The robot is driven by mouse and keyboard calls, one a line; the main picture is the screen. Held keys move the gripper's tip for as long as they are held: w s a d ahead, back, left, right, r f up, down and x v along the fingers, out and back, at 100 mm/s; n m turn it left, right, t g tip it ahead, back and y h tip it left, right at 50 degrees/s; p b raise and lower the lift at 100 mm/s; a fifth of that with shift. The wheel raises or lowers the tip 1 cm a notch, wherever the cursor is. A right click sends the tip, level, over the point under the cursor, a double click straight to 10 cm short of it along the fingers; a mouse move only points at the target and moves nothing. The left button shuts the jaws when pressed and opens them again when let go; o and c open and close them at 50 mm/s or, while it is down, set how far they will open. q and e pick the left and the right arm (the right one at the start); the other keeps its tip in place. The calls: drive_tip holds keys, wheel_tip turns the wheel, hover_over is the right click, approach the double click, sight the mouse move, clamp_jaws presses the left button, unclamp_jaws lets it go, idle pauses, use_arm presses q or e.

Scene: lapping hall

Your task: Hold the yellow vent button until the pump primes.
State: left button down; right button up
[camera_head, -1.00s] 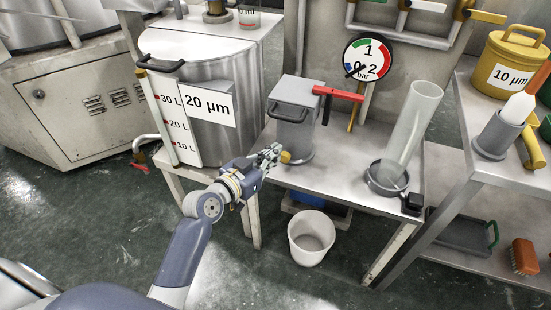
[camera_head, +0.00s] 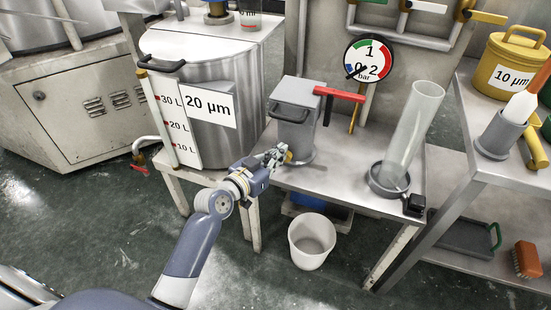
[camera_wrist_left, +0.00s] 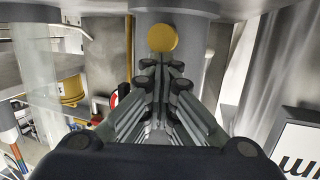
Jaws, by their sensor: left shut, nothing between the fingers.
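The yellow vent button (camera_head: 289,158) is a small round knob low on the front of the grey pump (camera_head: 293,115), which has a red lever (camera_head: 338,94) on its right side. My left gripper (camera_head: 282,150) is at the button, partly covering it. In the left wrist view the button (camera_wrist_left: 162,38) shows as a gold disc just beyond the fingertips of the left gripper (camera_wrist_left: 161,60). The fingers are shut with nothing between them. I cannot tell whether they touch the button. My right gripper is not in view.
A round gauge (camera_head: 369,58) stands behind the pump. A clear tube (camera_head: 413,125) leans in a grey cup on the bench (camera_head: 335,178). A white bucket (camera_head: 312,243) is on the floor below. A steel tank (camera_head: 200,60) stands on the left.

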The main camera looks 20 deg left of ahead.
use_arm(q)
drive_tip(key=shift+f, duration=0.35)
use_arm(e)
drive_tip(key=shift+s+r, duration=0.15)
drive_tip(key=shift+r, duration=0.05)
